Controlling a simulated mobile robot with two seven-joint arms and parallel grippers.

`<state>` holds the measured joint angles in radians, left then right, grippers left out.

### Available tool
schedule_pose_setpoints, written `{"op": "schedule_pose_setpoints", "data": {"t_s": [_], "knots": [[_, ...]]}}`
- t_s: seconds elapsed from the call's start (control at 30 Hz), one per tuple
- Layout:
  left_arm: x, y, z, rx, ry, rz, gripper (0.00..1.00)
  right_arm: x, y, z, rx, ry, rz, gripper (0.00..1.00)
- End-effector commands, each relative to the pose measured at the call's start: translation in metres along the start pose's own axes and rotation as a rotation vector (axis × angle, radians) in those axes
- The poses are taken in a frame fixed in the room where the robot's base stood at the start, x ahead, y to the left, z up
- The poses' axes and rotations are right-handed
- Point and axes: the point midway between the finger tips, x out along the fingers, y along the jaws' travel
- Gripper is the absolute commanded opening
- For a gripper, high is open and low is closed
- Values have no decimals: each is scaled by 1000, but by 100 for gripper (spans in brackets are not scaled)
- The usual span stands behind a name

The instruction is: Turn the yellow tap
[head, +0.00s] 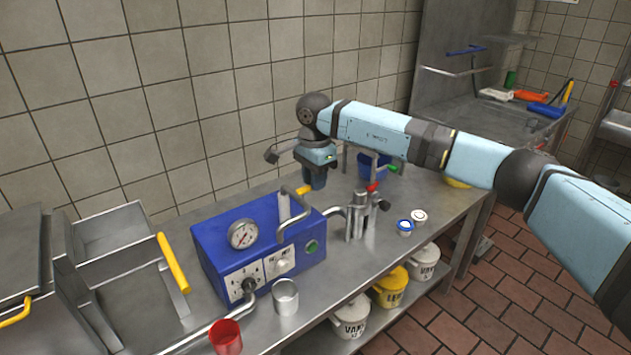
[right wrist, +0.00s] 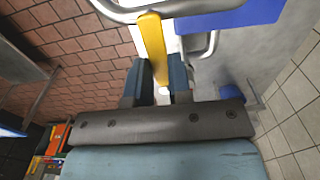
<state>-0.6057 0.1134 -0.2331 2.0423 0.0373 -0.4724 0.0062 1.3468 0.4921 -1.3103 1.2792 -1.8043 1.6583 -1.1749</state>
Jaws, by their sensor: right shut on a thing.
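The yellow tap handle (head: 305,190) sits at the top of a curved metal pipe (head: 283,229) on the blue machine (head: 212,240). My right gripper (head: 315,184) reaches down to it from behind. In the right wrist view the yellow tap (right wrist: 151,38) runs lengthwise in between the two dark fingers of my right gripper (right wrist: 160,80), which is shut on its near end. In the head view the fingers partly hide this end. My left gripper is not in view.
A metal fitting with a red lever (head: 372,187) is to the right. Lidded white buckets (head: 351,315) are on the shelf below.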

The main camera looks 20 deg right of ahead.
Motion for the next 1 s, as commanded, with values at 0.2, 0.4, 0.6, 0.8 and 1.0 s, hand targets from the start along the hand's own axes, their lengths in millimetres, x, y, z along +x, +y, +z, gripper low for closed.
{"op": "schedule_pose_setpoints", "data": {"t_s": [0.2, 0.4, 0.6, 0.8, 1.0], "knots": [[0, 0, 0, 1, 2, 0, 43, -1, -1, 0, -11, -1, -2, 0], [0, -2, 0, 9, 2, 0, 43, -1, -1, 0, -11, -1, -3, 0], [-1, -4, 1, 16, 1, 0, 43, -1, -1, 0, -10, 0, -2, 45], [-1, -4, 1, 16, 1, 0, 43, -1, 0, 0, -9, 0, -1, 45], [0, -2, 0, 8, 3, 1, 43, -16, -1, 0, -9, 1, -3, 45]]}}
